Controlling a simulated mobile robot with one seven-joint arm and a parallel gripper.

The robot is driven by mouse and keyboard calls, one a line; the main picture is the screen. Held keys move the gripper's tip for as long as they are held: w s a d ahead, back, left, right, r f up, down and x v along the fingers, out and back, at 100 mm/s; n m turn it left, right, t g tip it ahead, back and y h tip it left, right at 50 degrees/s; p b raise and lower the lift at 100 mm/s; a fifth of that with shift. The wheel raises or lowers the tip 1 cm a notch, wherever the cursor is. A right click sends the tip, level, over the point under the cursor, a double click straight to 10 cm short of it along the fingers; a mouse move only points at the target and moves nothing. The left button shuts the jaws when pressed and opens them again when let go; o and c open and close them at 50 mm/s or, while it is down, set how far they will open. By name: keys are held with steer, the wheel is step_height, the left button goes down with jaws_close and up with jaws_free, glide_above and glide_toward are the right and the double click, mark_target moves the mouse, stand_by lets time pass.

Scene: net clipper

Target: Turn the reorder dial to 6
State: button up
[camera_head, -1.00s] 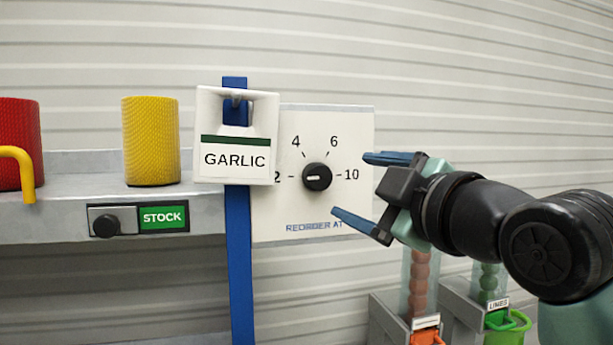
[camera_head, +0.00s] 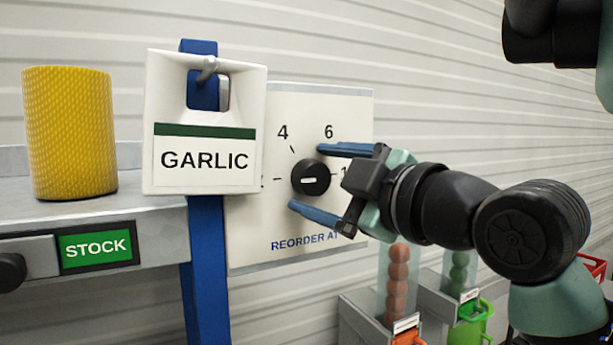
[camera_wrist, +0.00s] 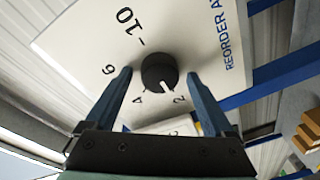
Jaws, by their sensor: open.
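The reorder dial (camera_head: 311,184) is a round black knob with a white pointer line, on a white panel (camera_head: 345,107) marked 2, 4, 6 and 10 above "REORDER AT". In the wrist view, the dial's (camera_wrist: 160,70) white line points toward the 2. My gripper (camera_head: 306,178) has blue fingers and is open, with one fingertip above the dial and one below it. In the wrist view, the fingers of my gripper (camera_wrist: 158,73) lie on either side of the dial with gaps between. The upper finger partly hides the panel near the 10.
A white GARLIC sign (camera_head: 205,120) on a blue post (camera_head: 205,260) stands just left of the panel and overlaps its edge. A yellow roll (camera_head: 70,135) stands on a grey shelf (camera_head: 150,205) with a green STOCK label (camera_head: 95,246). Dispensers with an orange (camera_head: 408,338) and a green bin (camera_head: 468,325) sit below right.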

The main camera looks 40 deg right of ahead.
steer(key=shift+s, duration=0.15)
steer(key=shift+c, duration=0.4)
steer(key=c, duration=1.3)
